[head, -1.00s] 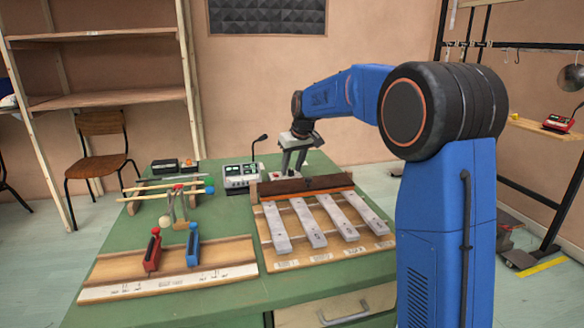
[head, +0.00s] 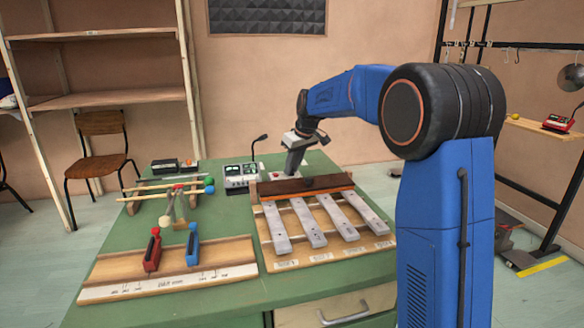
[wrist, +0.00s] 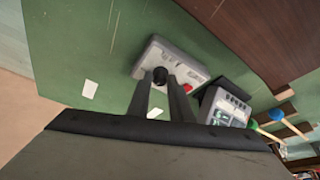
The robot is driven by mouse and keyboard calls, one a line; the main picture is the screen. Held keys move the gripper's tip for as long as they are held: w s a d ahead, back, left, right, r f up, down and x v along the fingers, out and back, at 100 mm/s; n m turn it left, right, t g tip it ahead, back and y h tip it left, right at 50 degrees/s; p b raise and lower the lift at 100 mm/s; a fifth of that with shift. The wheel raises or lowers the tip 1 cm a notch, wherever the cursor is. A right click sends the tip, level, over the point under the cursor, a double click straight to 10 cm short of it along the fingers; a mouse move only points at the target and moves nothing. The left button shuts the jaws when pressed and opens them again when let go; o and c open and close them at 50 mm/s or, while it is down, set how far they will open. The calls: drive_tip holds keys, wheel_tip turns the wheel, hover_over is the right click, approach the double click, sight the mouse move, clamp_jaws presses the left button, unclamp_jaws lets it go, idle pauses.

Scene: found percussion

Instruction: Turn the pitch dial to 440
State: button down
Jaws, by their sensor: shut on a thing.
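The pitch dial looks to be the black round knob (wrist: 160,75) on top of a light grey box (wrist: 152,55) in the wrist view. My gripper (wrist: 160,79) has one finger on each side of the knob and is shut on it. The knob's pointer and any numbers are too small to read. In the head view my gripper (head: 291,173) reaches down behind the brown wooden bar, and the fingers hide the knob. Part of the grey box (head: 279,173) shows beside them.
A grey meter unit (head: 240,179) with a gooseneck stands left of the box. The brown bar (head: 300,185) and several metal chime bars (head: 310,226) lie in front. Mallets (head: 160,193) rest on a rack at left.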

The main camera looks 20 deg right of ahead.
drive_tip(key=shift+w+d+n+g+y, duration=0.1)
drive_tip(key=shift+n+g+y, duration=0.35)
drive_tip(key=shift+n, duration=1.35)
drive_tip(key=c, duration=1.6)
unclamp_jaws()
drive_tip(key=shift+r, duration=0.1)
drive_tip(key=v, duration=1.7)
drive_tip(key=shift+d, duration=0.25)
